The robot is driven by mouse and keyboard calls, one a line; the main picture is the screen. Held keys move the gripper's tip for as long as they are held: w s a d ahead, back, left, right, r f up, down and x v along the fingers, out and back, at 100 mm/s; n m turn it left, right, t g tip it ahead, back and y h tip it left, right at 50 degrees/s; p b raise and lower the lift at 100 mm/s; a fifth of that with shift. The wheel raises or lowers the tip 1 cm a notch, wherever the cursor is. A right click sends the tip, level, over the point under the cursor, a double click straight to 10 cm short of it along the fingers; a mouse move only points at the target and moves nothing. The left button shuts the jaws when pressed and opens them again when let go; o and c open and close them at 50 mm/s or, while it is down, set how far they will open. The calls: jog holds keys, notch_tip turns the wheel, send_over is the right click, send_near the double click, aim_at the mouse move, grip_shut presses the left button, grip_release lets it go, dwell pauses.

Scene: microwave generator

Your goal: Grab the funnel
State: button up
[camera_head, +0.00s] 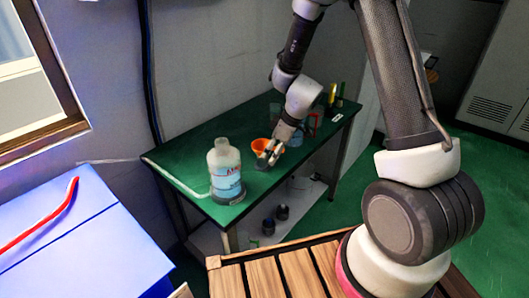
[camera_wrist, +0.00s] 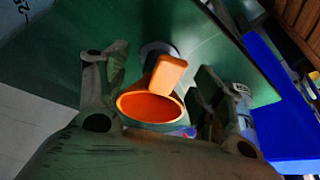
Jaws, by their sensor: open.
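The orange funnel (camera_head: 261,145) is on the green table (camera_head: 185,155), partly hidden behind my gripper in the head view. In the wrist view the funnel (camera_wrist: 150,105) shows its wide round mouth and an orange tab at its rim. My gripper (camera_head: 268,158) is open and close to the funnel. In the wrist view the funnel lies between the two fingers of my gripper (camera_wrist: 150,85), with space at each side. I cannot tell whether either finger touches it.
A white bottle (camera_head: 224,170) with a label stands on the table left of my gripper. Several small items, including a yellow one (camera_head: 332,94), stand at the table's far right. A blue box (camera_head: 80,240) is at the left. Dark jars (camera_head: 282,212) sit on the lower shelf.

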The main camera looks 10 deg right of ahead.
jog(key=shift+x, duration=1.45)
jog(key=c, duration=0.8)
jog(key=shift+c, duration=0.5)
